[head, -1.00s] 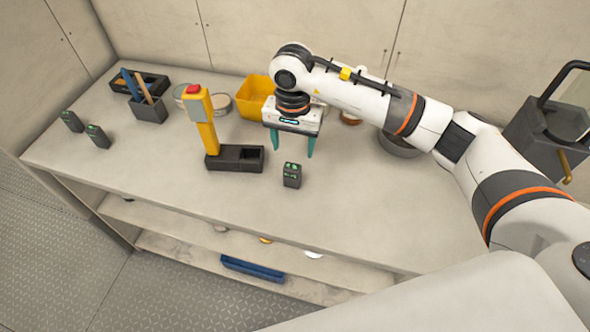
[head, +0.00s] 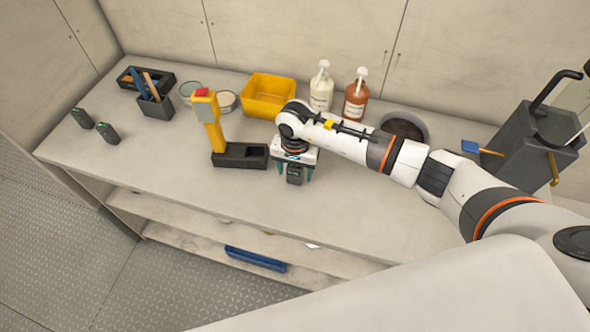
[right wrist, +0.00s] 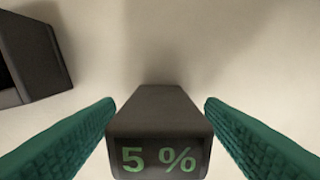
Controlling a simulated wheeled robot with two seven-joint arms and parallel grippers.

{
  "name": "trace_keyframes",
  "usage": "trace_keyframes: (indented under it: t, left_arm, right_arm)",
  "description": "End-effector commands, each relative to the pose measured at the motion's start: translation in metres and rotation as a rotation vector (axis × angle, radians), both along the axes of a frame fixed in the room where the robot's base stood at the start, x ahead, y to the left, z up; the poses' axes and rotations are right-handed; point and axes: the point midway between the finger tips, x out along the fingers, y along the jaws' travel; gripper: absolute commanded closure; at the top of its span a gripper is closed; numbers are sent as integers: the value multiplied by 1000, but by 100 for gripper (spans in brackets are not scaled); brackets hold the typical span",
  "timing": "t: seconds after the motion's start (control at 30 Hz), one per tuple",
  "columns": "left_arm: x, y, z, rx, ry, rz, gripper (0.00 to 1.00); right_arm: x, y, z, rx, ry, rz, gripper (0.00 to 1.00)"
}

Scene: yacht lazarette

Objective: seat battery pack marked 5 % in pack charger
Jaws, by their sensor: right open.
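The battery pack marked 5 % (right wrist: 160,135) stands on the bench between the open fingers of my right gripper (right wrist: 160,140). Small gaps show on both sides of it in the right wrist view. In the head view the same dark pack (head: 295,174) shows under my right gripper (head: 293,177). A black block with an open slot (head: 240,155), seemingly the pack charger, stands just left of the gripper. Its edge also shows in the right wrist view (right wrist: 38,55). My left gripper is out of view.
A yellow post with a red top (head: 209,122) rises at the black block's left end. Two other dark packs (head: 82,118) (head: 108,133) stand at the far left. A yellow bin (head: 268,97), a white bottle (head: 321,90) and a brown bottle (head: 356,97) stand behind. The bench front is clear.

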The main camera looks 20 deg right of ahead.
Motion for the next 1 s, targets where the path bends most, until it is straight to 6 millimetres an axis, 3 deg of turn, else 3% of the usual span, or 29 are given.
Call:
trace_keyframes:
  t: [0.13,0.47,0.77,1.0]
  left_arm:
    - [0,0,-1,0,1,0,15]
    - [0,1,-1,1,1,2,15]
    - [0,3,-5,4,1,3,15]
    - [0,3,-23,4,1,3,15]
  right_arm:
    - [0,0,0,0,0,0,40]
    - [0,0,1,0,-1,0,91]
    - [2,0,10,0,-5,1,91]
    - [2,-1,54,0,-9,2,91]
